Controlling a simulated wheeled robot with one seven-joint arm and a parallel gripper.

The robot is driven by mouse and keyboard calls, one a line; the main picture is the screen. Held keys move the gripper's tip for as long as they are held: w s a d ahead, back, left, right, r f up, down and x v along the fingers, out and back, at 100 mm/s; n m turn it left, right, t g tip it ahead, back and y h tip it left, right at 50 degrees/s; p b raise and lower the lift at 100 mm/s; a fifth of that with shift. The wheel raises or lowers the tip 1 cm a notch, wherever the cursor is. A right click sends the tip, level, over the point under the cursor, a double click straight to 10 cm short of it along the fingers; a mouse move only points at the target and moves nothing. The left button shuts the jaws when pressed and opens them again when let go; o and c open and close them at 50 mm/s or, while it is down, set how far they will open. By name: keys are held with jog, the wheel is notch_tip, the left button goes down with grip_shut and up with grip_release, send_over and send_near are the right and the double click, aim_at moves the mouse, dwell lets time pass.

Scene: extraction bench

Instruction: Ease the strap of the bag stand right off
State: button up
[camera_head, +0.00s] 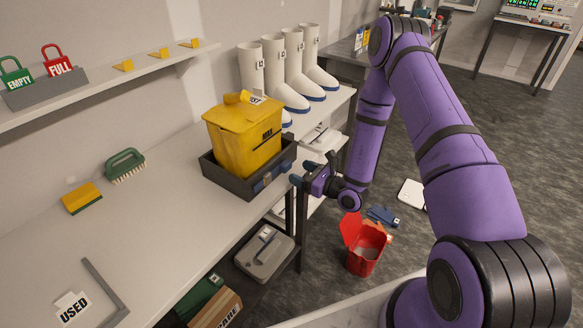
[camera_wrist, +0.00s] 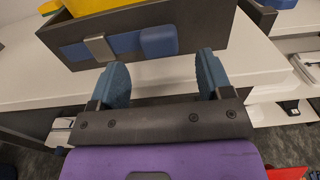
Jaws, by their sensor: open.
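The bag stand (camera_head: 219,180) is a dark grey open box on the bench, holding a yellow lidded bin (camera_head: 240,140). A blue strap (camera_head: 259,187) runs along its front wall. In the wrist view the strap (camera_wrist: 126,42) passes a metal buckle (camera_wrist: 99,47) and ends in a thicker blue tab (camera_wrist: 159,41). The strap lies flat against the stand wall (camera_wrist: 205,35). My gripper (camera_head: 301,173) is just off the stand's front right. In the wrist view my gripper (camera_wrist: 162,68) is open and empty, its blue fingers pointing at the wall with the tab between their lines.
A green brush (camera_head: 125,165) and a yellow sponge (camera_head: 82,198) lie on the bench at left. White boots (camera_head: 273,62) stand behind the stand. A red bin (camera_head: 365,250) stands on the floor below my gripper.

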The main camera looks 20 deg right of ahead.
aim_at(289, 167)
jog(key=shift+x, duration=2.4)
jog(key=c, duration=1.3)
jog(key=shift+s, duration=0.1)
